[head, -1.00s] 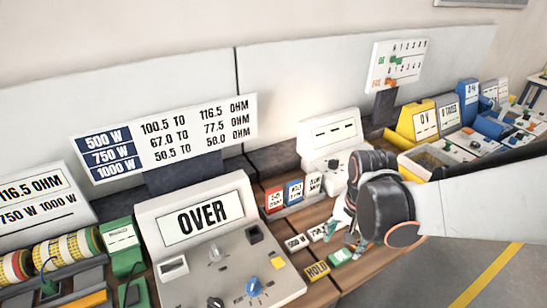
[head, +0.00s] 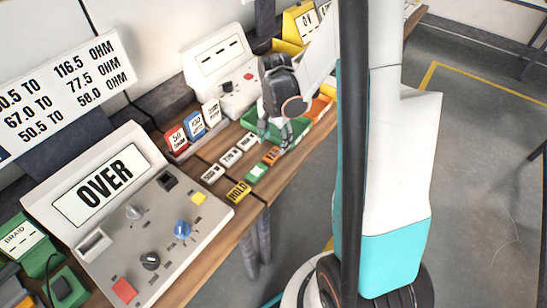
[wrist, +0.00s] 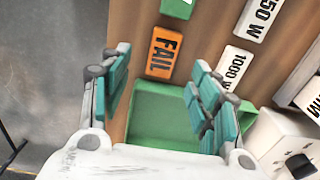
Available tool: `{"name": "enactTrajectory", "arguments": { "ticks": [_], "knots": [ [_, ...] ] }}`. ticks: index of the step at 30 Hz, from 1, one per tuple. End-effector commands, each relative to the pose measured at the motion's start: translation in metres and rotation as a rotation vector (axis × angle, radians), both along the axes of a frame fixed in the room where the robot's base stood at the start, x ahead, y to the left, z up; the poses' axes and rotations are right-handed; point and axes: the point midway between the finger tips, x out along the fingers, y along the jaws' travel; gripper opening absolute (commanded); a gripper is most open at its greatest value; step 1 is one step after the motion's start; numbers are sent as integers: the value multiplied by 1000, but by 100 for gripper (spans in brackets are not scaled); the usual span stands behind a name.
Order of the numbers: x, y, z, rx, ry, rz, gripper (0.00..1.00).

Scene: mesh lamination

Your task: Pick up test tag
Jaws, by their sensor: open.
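Small tags lie in two rows on the wooden bench. The front row has a yellow HOLD tag (head: 238,191), a green tag (head: 257,171) and an orange tag (head: 271,155), which reads FAIL in the wrist view (wrist: 164,52). No tag is legibly marked as a test tag. My gripper (head: 275,137) is open and empty, above the bench by the orange tag. In the wrist view its fingers (wrist: 160,75) point toward the orange tag, apart from it.
A green tray (wrist: 165,105) is beyond the orange tag, under my gripper. The tester with the OVER display (head: 110,185) stands left. Red, blue and white upright cards (head: 195,125) stand behind the tags. Open floor (head: 480,130) lies to the right.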

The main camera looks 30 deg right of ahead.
Motion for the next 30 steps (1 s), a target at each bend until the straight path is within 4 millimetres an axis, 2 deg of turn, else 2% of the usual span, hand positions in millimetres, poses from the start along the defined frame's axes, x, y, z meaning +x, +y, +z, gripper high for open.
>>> {"name": "enactTrajectory", "arguments": {
  "ticks": [8,18,25,26,30],
  "knots": [
    [1,0,-17,0,0,1,57],
    [4,1,-61,0,0,1,57],
    [4,1,-62,0,0,1,57],
    [4,1,-62,0,0,1,54],
    [4,1,-62,0,0,1,23]
  ]
}}
